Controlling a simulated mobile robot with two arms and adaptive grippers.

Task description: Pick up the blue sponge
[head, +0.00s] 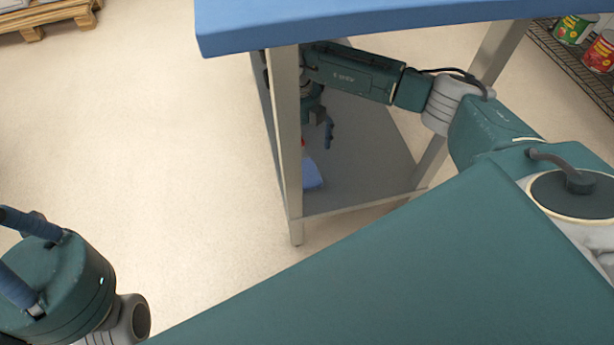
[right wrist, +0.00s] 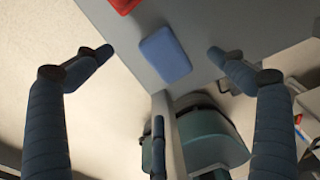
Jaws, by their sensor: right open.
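The blue sponge (head: 313,176) lies on the grey lower shelf of the blue-topped table, partly hidden by a table leg in the head view. In the right wrist view the sponge (right wrist: 165,55) shows whole, between the two fingertips in the picture. My right gripper (head: 319,138) is under the tabletop, open and empty, above the shelf and apart from the sponge. Its spread fingers also show in the right wrist view (right wrist: 160,54). My left gripper (head: 8,246) is at the lower left over the floor, its fingers apart and nothing visible between them; its tips are cut off.
The blue tabletop (head: 400,17) is above my right arm, and a metal leg (head: 289,150) stands close to the gripper. A red object (right wrist: 124,4) lies near the sponge. A wire rack with cans (head: 575,28) is at the upper right.

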